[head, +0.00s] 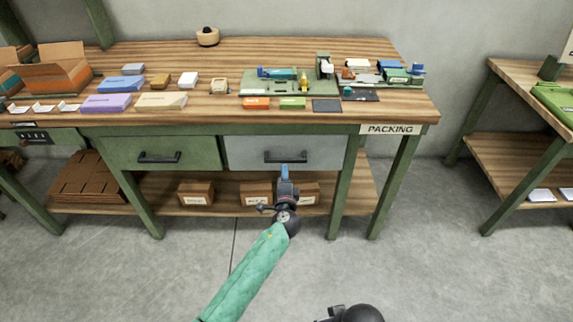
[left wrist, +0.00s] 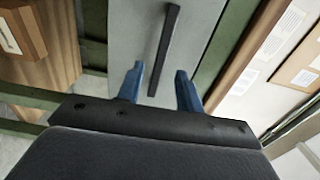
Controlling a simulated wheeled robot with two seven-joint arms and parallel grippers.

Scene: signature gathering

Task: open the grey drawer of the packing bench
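The packing bench (head: 225,122) has a wooden top and a green frame. Its grey drawer (head: 240,153) sits right of a green drawer and looks closed, with a dark bar handle (head: 286,157). My left gripper (head: 285,168) is just below and in front of this handle. In the left wrist view its two blue fingers (left wrist: 159,80) are apart, with the dark handle (left wrist: 165,50) ahead of and between them, against the grey drawer face (left wrist: 140,28). The fingers hold nothing. A dark part of my right arm shows at the bottom of the head view; its fingers are not visible.
The green drawer (head: 140,153) has its own dark handle. Cardboard boxes (head: 196,193) stand on the lower shelf (head: 226,203) behind my left gripper. Bench legs (head: 345,187) flank the drawers. The floor (head: 430,260) in front is clear. Another table (head: 505,82) stands at the right.

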